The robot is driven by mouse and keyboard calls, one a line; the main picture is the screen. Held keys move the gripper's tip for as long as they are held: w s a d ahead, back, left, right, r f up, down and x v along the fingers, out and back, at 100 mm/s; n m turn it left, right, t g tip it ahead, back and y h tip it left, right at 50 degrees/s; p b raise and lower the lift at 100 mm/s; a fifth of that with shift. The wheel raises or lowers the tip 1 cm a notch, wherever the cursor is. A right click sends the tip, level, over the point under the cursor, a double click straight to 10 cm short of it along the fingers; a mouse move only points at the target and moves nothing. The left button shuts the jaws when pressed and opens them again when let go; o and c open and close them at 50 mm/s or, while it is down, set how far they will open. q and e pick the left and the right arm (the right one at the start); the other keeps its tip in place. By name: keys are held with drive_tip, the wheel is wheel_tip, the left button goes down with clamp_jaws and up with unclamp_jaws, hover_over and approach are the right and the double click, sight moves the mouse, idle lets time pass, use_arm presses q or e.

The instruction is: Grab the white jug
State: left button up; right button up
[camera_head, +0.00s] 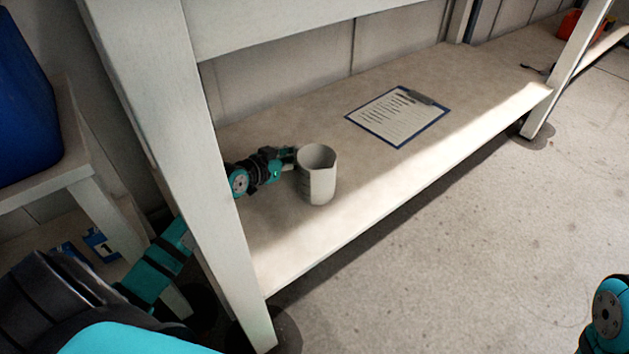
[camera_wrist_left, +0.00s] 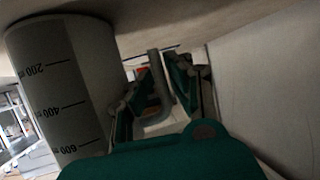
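The white jug (camera_head: 318,180) stands upright on the lower shelf near its left end, with its spout to the right. It also shows large at the left of the left wrist view (camera_wrist_left: 62,85), with dark volume marks. My left gripper (camera_head: 287,156) reaches in from the left behind the table leg and is just left of the jug. In the left wrist view the gripper's two fingers (camera_wrist_left: 157,95) are apart with a gap between them. My right gripper is not in view.
A white leg (camera_head: 170,150) stands in front of my left arm. A blue container (camera_head: 25,100) sits on a side stand. Floor at right is clear.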

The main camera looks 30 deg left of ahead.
use_arm(q)
clamp_jaws()
drive_tip(key=shift+w+r, duration=0.1)
drive_tip(key=shift+r, duration=0.15)
idle(0.5)
